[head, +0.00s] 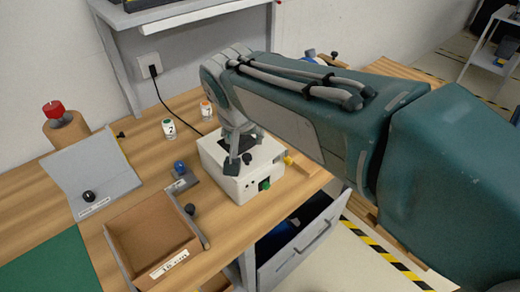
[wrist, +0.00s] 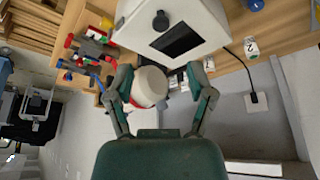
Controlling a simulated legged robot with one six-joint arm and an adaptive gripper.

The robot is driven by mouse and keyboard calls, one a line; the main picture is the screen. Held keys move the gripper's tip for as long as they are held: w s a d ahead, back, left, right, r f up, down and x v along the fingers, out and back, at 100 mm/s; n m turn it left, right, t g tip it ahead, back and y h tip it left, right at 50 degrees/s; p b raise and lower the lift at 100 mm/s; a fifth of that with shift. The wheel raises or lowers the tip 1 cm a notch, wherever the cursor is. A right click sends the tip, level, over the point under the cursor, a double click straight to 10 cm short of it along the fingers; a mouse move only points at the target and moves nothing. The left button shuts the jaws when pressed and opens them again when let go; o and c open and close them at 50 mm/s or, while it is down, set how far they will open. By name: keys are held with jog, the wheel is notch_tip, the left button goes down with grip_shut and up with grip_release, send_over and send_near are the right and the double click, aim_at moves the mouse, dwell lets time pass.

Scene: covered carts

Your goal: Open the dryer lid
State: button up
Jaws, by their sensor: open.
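The dryer appears to be the white box (head: 222,182) on the wooden bench, with a green button on its front. Its flat top, seemingly the lid, looks shut, with a black knob (head: 247,158) near the front edge. The wrist view shows the box (wrist: 205,18), with a dark window and the knob (wrist: 160,20). My gripper (head: 238,155) is above the top and hides part of it. In the wrist view my gripper (wrist: 163,80) has its fingers apart. A white round thing with a red edge (wrist: 150,84) shows between them; I cannot tell its distance.
An empty brown tray (head: 150,232), a grey hinged panel (head: 92,172) with a knob, and a blue-knobbed block (head: 180,178) stand left of the box. Two vials (head: 169,128) (head: 206,108) stand behind it. An open drawer (head: 300,240) is below the bench front.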

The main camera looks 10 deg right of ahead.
aim_at(246, 156)
jog(key=x, duration=1.1)
jog(key=shift+w, duration=0.3)
jog(key=shift+r, duration=0.1)
grip_shut()
